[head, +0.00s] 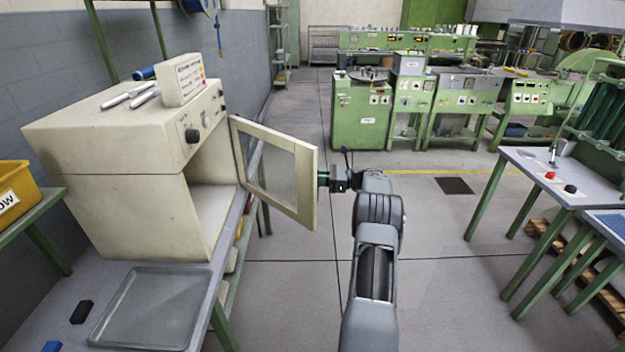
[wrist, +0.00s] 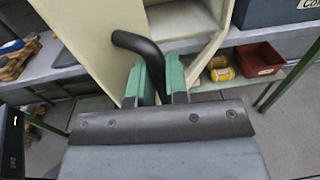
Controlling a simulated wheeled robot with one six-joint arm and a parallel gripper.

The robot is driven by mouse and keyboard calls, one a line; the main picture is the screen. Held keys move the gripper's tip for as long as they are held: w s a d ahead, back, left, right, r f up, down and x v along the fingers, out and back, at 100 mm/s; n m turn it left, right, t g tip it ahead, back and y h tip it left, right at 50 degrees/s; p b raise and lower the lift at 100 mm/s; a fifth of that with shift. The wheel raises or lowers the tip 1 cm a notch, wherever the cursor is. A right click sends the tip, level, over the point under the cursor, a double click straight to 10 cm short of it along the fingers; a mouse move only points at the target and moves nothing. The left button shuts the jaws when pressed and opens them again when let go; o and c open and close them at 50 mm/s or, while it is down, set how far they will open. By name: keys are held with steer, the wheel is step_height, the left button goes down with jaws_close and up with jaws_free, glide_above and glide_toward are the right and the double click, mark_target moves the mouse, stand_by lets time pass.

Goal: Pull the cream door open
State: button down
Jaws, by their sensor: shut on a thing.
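The cream door (head: 277,170) with a glass pane stands swung open from the cream oven-like cabinet (head: 120,160) in the head view. The cabinet's inside shows behind it. My gripper (head: 324,179) is at the door's outer edge, with its green fingers toward the door. In the wrist view, my gripper (wrist: 162,82) has its green fingers shut on a black curved handle (wrist: 138,45). The cream door also shows in the wrist view (wrist: 90,35), behind the handle. The handle is hidden in the head view.
A grey tray (head: 150,308) lies on the bench in front of the cabinet. A yellow bin (head: 15,190) is at the far left. Green machines (head: 362,110) stand at the back, and a table (head: 560,180) is at the right. The floor around my arm is clear.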

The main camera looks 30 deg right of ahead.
steer(key=shift+w+d+p, duration=0.2)
steer(key=shift+w+d, duration=0.1)
steer(key=shift+d, duration=0.35)
steer(key=shift+w+d+p, duration=0.15)
steer(key=shift+w+d, duration=0.1)
steer(key=shift+d, duration=0.35)
steer(key=c, duration=1.1)
jaws_free()
steer(key=shift+c, duration=0.2)
steer(key=b+v, duration=0.1)
steer(key=v, duration=0.6)
steer(key=shift+s+d, duration=0.2)
steer(key=shift+c, duration=0.3)
